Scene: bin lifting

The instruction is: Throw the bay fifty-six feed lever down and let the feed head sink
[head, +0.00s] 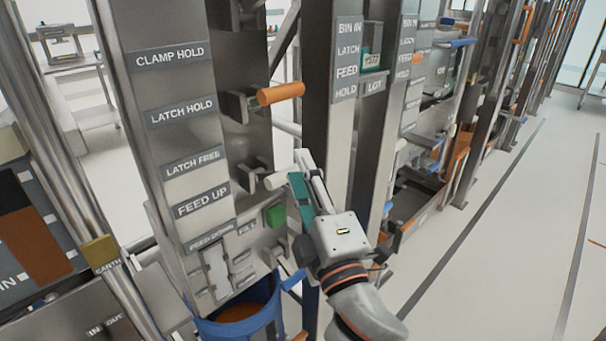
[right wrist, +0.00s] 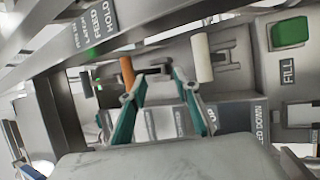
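The feed lever is a cream-white handle (head: 275,181) at the FEED UP label (head: 202,201), above the FEED DOWN label (head: 212,236). The cream-white handle also shows in the right wrist view (right wrist: 202,58). My right gripper (head: 303,168) is close to the handle's free end in the head view. In the right wrist view my right gripper (right wrist: 155,82) has its teal fingers apart with nothing between them, and the handle stands just beyond the right-hand finger. I cannot tell whether they touch. The feed head is not clearly seen. My left gripper is not in view.
An orange-handled lever (head: 280,93) sticks out higher up, by LATCH HOLD; it also shows in the right wrist view (right wrist: 127,72). A green button (head: 275,215) is below the cream handle. A blue bin (head: 245,325) stands underneath. Open floor (head: 490,230) lies to the right.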

